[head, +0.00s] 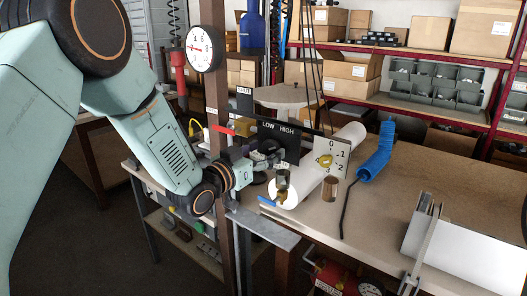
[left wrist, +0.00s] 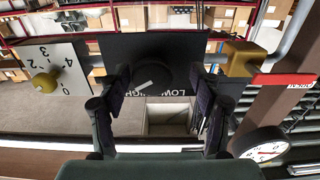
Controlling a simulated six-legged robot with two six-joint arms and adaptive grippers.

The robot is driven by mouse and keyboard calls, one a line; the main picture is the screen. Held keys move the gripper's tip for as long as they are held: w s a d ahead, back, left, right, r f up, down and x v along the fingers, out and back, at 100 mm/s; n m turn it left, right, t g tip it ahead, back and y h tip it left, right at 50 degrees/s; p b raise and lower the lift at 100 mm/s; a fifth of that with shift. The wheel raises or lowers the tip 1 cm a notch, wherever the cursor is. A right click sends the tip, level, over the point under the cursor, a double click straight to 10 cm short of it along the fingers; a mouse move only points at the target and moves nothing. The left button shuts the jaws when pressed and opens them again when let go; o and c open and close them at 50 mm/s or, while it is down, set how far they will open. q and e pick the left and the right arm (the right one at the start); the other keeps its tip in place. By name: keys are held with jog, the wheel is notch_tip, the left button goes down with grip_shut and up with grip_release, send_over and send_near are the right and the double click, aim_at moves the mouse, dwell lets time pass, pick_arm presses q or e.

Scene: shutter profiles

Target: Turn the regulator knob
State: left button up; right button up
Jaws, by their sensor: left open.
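A round black knob (left wrist: 152,78) with a white pointer mark sits on a black panel (head: 280,136) lettered LOW and HIGH. The wrist view shows this panel (left wrist: 195,50) upside down. My left gripper (head: 268,158) is in front of the panel, and its arm comes in from the left. In the left wrist view the open fingers (left wrist: 160,92) stand on either side of the knob; I cannot tell whether they touch it. In the head view the gripper hides the knob. My right gripper is not in view.
A white numbered plate with a yellow knob (head: 325,160) stands right of the panel. A red-handled valve (head: 222,130) and a post with a gauge (head: 205,48) stand left.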

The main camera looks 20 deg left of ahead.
pick_arm(q)
jog(key=shift+s+d+r, duration=0.15)
jog(key=shift+d+r, duration=0.05)
jog(key=shift+d, duration=0.6)
jog(key=shift+c, duration=2.1)
jog(key=shift+a+f, duration=0.2)
jog(key=shift+a, duration=0.3)
jog(key=c, duration=0.3)
jog(key=shift+d+r, duration=0.15)
jog(key=shift+d, duration=0.1)
jog(key=c, duration=0.4)
jog(key=shift+a, duration=0.15)
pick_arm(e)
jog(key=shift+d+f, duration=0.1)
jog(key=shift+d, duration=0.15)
pick_arm(q)
jog(key=shift+m, duration=0.3)
